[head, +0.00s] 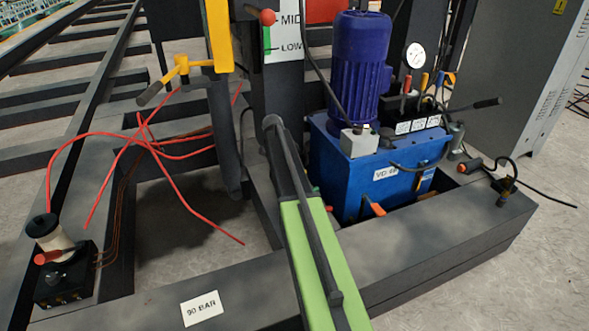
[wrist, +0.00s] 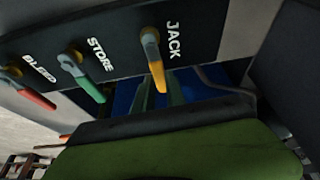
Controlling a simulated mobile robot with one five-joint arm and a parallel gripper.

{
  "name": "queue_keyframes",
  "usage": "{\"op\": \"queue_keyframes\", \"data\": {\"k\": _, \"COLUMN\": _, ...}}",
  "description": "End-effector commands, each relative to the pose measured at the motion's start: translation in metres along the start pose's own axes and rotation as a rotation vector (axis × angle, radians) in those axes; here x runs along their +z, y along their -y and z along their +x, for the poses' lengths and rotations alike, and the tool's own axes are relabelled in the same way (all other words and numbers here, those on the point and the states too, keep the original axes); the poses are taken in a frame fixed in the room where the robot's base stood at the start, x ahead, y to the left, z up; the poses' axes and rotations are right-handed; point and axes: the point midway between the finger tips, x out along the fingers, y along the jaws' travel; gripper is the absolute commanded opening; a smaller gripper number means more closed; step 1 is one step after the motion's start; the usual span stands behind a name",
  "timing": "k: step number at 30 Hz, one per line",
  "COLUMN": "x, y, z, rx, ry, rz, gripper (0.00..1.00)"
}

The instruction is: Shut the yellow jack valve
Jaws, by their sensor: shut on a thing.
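The yellow jack valve (wrist: 151,52) shows in the wrist view on a dark panel beside the word JACK. Its handle points down in the picture, its tip between the fingers of my gripper (wrist: 158,88). The gripper is shut on this handle; the finger contact is dark and partly hidden by my own green and black parts. In the head view my green arm reaches forward, and its gripper and the labelled panel are not clearly visible there.
In the wrist view a green STORE handle (wrist: 82,76) and a red BLEED handle (wrist: 32,93) sit left of it. In the head view a blue power pack (head: 345,175) stands right of my arm. Red hoses (head: 165,150) lie left over the dark frame (head: 240,285).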

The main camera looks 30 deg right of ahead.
Motion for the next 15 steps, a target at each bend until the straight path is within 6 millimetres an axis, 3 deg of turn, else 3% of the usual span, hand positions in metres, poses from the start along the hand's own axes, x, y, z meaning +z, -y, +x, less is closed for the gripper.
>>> {"op": "queue_keyframes", "data": {"k": 15, "x": 0.0033, "y": -0.0038, "z": -0.0007, "rx": 0.030, "ry": 0.005, "rz": 0.064, "gripper": 0.00}}
